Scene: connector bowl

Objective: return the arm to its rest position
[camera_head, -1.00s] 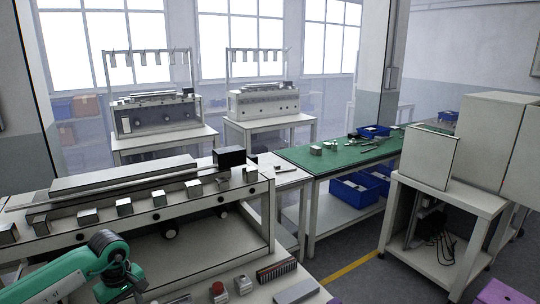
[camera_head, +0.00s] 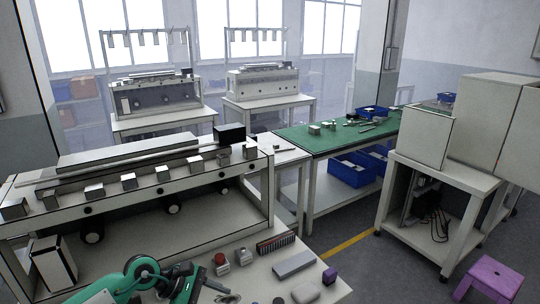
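My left arm (camera_head: 142,272), green with dark joints, bends across the bottom left, in front of the long grey machine bench. Its gripper cannot be made out; the lower part of the arm runs out at the bottom edge. My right arm and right gripper are not in view.
Close to the arm, a white work surface holds a red-topped button box (camera_head: 220,262), a dark slotted connector strip (camera_head: 275,244), a grey block (camera_head: 294,264) and a small purple piece (camera_head: 330,275). A white box (camera_head: 53,262) stands at the left. A purple stool (camera_head: 488,280) is on the floor at the right.

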